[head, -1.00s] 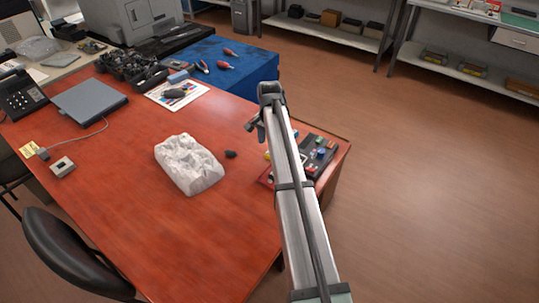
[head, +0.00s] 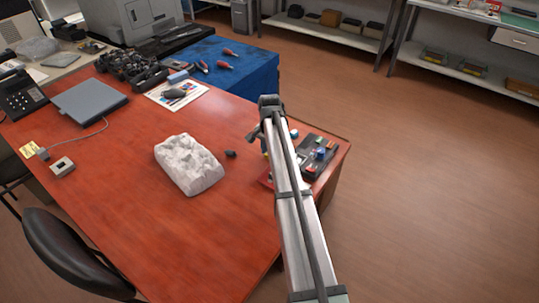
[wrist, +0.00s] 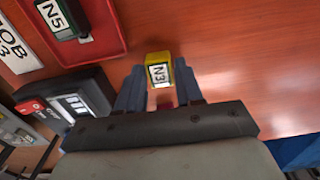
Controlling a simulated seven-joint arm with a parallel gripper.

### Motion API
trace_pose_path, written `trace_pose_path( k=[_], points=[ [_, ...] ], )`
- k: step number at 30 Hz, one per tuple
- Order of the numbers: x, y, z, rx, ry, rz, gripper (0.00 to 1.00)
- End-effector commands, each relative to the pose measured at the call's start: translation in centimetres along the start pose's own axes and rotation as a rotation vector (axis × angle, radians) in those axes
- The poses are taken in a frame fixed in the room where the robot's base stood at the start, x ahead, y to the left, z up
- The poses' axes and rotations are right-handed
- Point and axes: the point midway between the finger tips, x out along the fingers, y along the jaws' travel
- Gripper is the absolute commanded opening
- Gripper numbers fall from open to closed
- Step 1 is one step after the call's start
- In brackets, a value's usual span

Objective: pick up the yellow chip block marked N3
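The yellow chip block marked N3 (wrist: 158,70) shows in the wrist view, its white label facing the camera. My gripper (wrist: 160,82) has one blue-grey finger on each side of it. The fingers sit close against its sides with no clear gap, and the gripper looks shut on it. I cannot tell whether the block rests on the table or is slightly raised. In the head view my arm hides most of the gripper and block, left of the dark chip tray.
A dark block (wrist: 72,105) lies at lower left in the wrist view. In the head view a dark tray (head: 313,172) stands right of my arm, and a white moulded lump (head: 190,165) lies left. Table between is mostly clear.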

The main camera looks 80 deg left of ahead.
Motion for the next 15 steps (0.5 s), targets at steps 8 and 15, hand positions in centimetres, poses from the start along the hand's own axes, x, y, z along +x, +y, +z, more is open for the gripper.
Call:
trace_pose_path(
  k=[8,15],
  points=[
    [-0.01,0.00,0.00,0.000,0.000,0.000,0.09],
    [-0.02,0.00,0.00,0.000,0.000,0.000,0.00]
  ],
)
